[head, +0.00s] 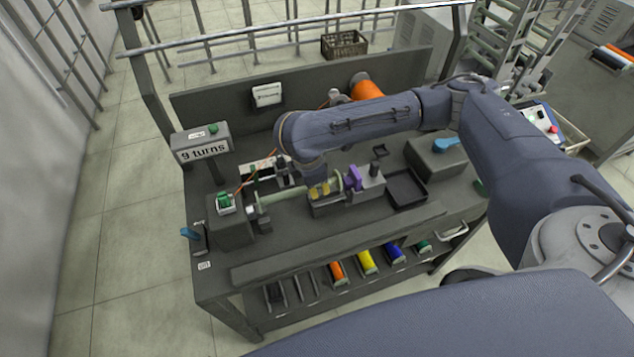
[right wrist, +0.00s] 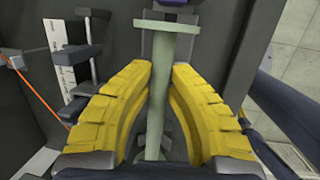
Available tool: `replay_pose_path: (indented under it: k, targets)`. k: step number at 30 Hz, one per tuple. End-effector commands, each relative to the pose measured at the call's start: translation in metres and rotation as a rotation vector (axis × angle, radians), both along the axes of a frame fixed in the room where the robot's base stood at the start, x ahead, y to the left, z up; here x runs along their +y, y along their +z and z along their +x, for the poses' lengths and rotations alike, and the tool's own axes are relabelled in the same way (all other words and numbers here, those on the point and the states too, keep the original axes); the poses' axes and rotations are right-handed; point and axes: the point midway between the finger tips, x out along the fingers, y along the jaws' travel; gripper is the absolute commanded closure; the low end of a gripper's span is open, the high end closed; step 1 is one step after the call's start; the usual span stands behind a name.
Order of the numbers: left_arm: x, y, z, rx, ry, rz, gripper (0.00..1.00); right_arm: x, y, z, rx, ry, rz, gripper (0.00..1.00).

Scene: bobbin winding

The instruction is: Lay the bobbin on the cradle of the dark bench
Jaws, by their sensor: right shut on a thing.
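The bobbin is a pale green tube with a flange; it shows in the head view (head: 289,193) and runs up the middle of the right wrist view (right wrist: 172,70). My right gripper (head: 320,189) has yellow fingers, which sit on both sides of the tube in the right wrist view (right wrist: 165,105); it is shut on the bobbin. The dark bench (head: 300,241) carries a grey block with a purple part (head: 353,178) near the bobbin's right end. I cannot tell whether the bobbin touches this block or which part is the cradle. My left gripper is not in view.
A grey housing (head: 232,228) with a green button stands by the bobbin's left end. A display (head: 202,148) reads "9 turns". An orange spool (head: 366,86) is at the back. A dark tray (head: 406,189) lies right; coloured spools (head: 367,262) sit on the lower front rack.

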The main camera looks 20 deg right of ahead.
Motion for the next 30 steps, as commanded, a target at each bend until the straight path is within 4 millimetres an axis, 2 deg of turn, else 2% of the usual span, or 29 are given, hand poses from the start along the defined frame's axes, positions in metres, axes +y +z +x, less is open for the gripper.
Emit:
replay_pose_path:
  k: [5,6,12,23,30]
  targets:
    - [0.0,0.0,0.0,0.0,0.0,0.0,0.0,0.0,0.0,0.0,0.0,0.0,0.0,1.0]
    - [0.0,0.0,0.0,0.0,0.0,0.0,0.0,0.0,0.0,0.0,0.0,0.0,0.0,0.8]
    - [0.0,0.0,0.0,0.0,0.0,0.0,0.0,0.0,0.0,0.0,0.0,0.0,0.0,0.59]
    - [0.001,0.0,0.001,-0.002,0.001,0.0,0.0,0.001,0.005,0.0,-0.001,0.0,0.001,0.59]
    - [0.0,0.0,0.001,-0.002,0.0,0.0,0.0,0.006,0.032,-0.002,-0.005,0.002,-0.001,0.59]
